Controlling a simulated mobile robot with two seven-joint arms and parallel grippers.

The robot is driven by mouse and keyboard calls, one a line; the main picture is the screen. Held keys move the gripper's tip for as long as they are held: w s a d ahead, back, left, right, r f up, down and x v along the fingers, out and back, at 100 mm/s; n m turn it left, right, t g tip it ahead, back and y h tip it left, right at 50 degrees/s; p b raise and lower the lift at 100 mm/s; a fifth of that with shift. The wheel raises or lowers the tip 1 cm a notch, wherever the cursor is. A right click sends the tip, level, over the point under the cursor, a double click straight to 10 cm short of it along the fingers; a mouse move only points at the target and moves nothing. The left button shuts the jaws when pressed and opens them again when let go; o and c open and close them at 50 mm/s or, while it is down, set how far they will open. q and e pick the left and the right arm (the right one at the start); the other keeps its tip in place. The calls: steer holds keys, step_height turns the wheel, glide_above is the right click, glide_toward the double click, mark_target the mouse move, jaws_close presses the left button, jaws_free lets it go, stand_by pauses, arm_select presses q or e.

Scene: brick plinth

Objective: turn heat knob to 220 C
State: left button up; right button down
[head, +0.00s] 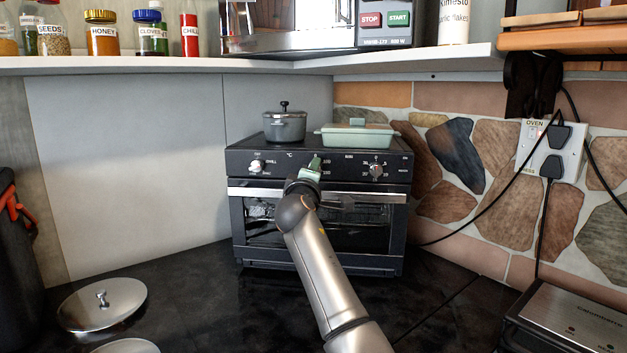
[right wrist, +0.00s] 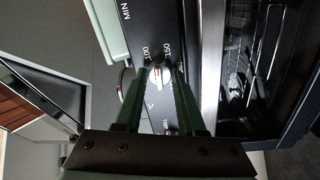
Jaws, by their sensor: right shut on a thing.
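The toaster oven (head: 318,267) stands on the dark worktop with a row of knobs along its top panel. The heat knob, under the °C mark, is the middle one; my right gripper hides it in the head view. In the right wrist view the heat knob (right wrist: 157,74) is pale with a red mark, and its dial numbers are only partly readable. My right gripper (head: 312,166) has its green fingers on both sides of this knob, shut on it; it also shows in the right wrist view (right wrist: 158,82). My left gripper is not in view.
The left knob (head: 257,166) and timer knob (head: 376,170) flank my gripper. A grey pot (head: 285,127) and a green lidded dish (head: 357,136) stand on the oven. A shelf (head: 170,66) with jars and a microwave hangs above. Metal lids (head: 100,305) lie front left.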

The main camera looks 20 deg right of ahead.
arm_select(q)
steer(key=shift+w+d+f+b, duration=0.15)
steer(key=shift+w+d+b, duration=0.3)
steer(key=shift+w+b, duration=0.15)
arm_select(e)
steer(key=shift+a+r+m+g, duration=0.1)
steer(key=shift+m+g, duration=0.15)
steer(key=shift+m, duration=4.7)
steer(key=shift+d+r+m+g, duration=0.1)
steer(key=shift+m+g, duration=0.1)
steer(key=shift+m, duration=4.7)
steer(key=shift+a+r+m+g, duration=0.1)
steer(key=shift+m+g, duration=0.15)
steer(key=shift+m, duration=4.7)
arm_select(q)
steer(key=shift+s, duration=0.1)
arm_select(e)
steer(key=c, duration=0.5)
jaws_free()
steer(key=shift+f, duration=0.1)
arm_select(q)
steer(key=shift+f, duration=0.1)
